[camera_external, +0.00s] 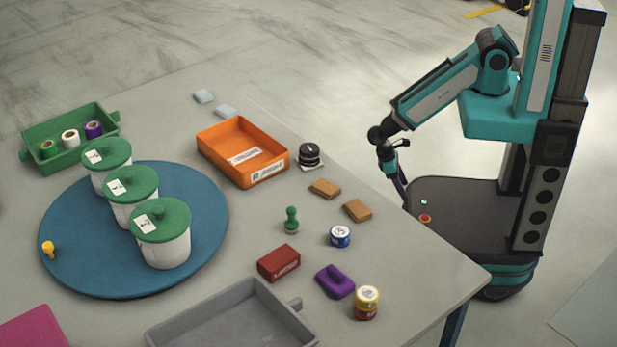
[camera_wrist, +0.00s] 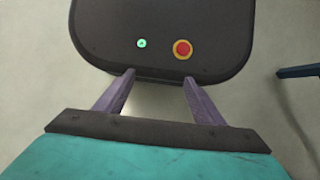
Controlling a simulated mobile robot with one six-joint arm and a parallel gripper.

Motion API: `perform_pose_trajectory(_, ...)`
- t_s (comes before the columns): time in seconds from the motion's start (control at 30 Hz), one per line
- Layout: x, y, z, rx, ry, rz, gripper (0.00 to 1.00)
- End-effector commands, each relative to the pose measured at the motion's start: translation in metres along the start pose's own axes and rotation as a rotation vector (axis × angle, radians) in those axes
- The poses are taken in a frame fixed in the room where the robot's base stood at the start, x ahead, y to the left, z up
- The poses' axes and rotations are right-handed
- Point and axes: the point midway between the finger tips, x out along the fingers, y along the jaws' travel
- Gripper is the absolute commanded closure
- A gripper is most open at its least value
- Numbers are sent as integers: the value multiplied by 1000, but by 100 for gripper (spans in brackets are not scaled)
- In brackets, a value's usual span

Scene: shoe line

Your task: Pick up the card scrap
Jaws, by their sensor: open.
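No piece is clearly marked as the card scrap. Two small flat tan-brown pieces lie on the grey table, one left (camera_external: 325,188) and one right (camera_external: 357,210), and look most like card. My gripper (camera_external: 402,190) hangs off the table's right side, apart from all of these. In the wrist view my gripper (camera_wrist: 158,78) is open and empty, its fingers spread above my own base. No table object shows there.
An orange tray (camera_external: 213,159), a black round item (camera_external: 309,154), a green stamp-like piece (camera_external: 291,221) and a blue-white tin (camera_external: 340,236) stand near the tan pieces. A red box (camera_external: 279,263), purple block (camera_external: 335,281) and yellow-red tins (camera_external: 367,302) are nearer. A blue turntable (camera_external: 75,270) holds lidded pots.

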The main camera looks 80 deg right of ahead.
Motion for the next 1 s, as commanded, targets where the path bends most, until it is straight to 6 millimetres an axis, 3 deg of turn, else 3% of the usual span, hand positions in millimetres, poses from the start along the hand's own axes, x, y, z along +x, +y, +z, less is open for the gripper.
perform_pose_trajectory(0.17,0,0,0,0,0,0,37)
perform_pose_trajectory(0.33,0,0,0,0,0,0,11)
perform_pose_trajectory(0.73,-3,0,-5,-6,6,4,11)
perform_pose_trajectory(1.0,-34,4,-39,-53,52,42,11)
